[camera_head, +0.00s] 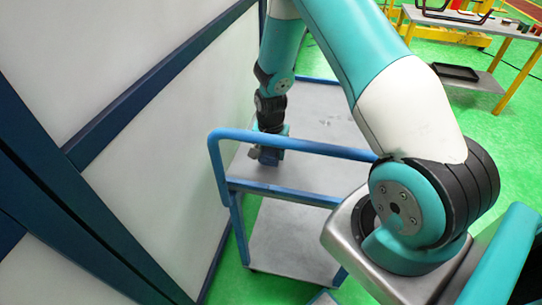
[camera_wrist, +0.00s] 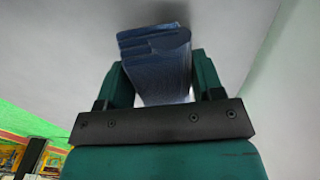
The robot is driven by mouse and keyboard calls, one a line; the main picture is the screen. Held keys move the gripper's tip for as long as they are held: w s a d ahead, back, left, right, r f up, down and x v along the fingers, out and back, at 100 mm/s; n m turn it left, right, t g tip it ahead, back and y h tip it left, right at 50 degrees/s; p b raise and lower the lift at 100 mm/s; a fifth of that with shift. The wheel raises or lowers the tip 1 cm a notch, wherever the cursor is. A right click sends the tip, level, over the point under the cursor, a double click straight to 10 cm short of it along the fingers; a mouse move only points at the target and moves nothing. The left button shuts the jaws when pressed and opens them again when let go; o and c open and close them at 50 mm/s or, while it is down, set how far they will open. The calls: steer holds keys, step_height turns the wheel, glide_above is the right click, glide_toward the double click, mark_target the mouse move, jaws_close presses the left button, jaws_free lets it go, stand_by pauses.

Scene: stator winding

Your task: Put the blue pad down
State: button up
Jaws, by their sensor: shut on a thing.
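The blue pad (camera_wrist: 158,70) is a dark blue, ridged block in the wrist view. My gripper (camera_wrist: 160,82) is shut on it, with one teal finger on each side. In the head view my gripper (camera_head: 268,155) is small and low over the grey top of the cart (camera_head: 325,172), just behind its blue handle rail. The pad is hardly distinguishable there. I cannot tell whether the pad touches the cart top.
The blue handle rail (camera_head: 300,146) stands close in front of my gripper. A white panel wall with dark blue frames (camera_head: 130,125) runs close on the left. The cart's visible top is clear. A grey table (camera_head: 480,25) with a black tray (camera_head: 457,72) below stands at the back right.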

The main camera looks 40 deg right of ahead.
steer(key=shift+f, duration=1.4)
steer(key=shift+f, duration=0.1)
steer(key=shift+f, duration=0.15)
steer(key=o, duration=0.9)
steer(key=shift+s, duration=0.1)
step_height(320, 180, up, 12)
steer(key=shift+r+b, duration=0.25)
steer(key=shift+b, duration=0.9)
